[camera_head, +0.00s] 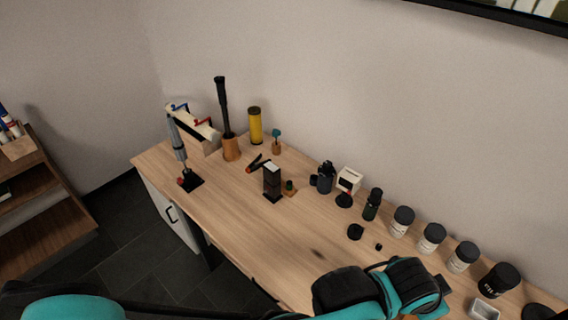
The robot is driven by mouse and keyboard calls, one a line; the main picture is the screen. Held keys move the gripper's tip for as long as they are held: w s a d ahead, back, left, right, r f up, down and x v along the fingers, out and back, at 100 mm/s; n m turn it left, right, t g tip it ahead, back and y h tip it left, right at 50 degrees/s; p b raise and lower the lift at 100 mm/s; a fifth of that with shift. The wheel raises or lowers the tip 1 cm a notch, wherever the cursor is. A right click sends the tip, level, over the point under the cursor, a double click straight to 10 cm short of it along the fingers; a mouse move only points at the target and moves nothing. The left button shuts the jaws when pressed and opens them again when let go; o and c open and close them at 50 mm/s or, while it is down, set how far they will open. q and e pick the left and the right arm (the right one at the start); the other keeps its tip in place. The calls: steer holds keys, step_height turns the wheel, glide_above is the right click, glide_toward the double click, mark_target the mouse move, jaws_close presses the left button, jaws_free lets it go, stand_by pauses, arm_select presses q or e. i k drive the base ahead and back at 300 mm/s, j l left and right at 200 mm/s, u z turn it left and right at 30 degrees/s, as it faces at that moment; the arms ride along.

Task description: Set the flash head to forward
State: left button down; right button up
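A dark upright block with a pale top (272,181), which looks like the flash, stands on a small black base near the middle of the wooden table (262,234). Its pale face appears to point upward, but it is too small to tell the head's angle surely. Teal and black parts of my arms show along the bottom edge, at the left and at the centre right. Neither gripper's fingers are in view. Nothing touches the flash.
A black camera (325,177), a white box (349,180) and several dark-lidded jars (402,221) stand to the right. A yellow cylinder (255,126) stands behind. The table's front middle is mostly clear.

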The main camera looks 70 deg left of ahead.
mark_target(271, 172)
steer(key=k+u, duration=0.1)
steer(key=u, duration=2.5)
steer(key=i+j+z, duration=0.3)
steer(key=i+j, duration=0.2)
steer(key=j, duration=0.1)
